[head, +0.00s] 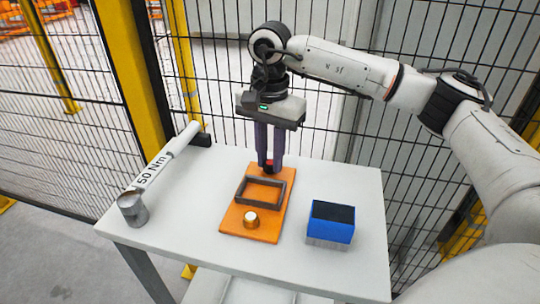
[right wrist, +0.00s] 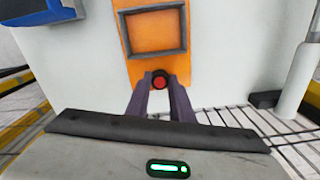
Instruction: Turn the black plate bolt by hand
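The orange plate (head: 232,222) lies on the table with a dark rectangular frame (head: 245,191) on it. At the far end, the black plate bolt, with a red top (right wrist: 159,82), sits between the fingertips of my right gripper (head: 269,166). In the right wrist view the two purple-grey fingers (right wrist: 160,79) stand one on each side of the bolt and appear to touch it. The gripper points straight down. In the head view the fingers partly hide the bolt. My left gripper is not in view.
A blue box (head: 331,222) with a dark top stands right of the plate. A mesh fence with yellow posts (head: 133,70) stands behind the white table (head: 345,180).

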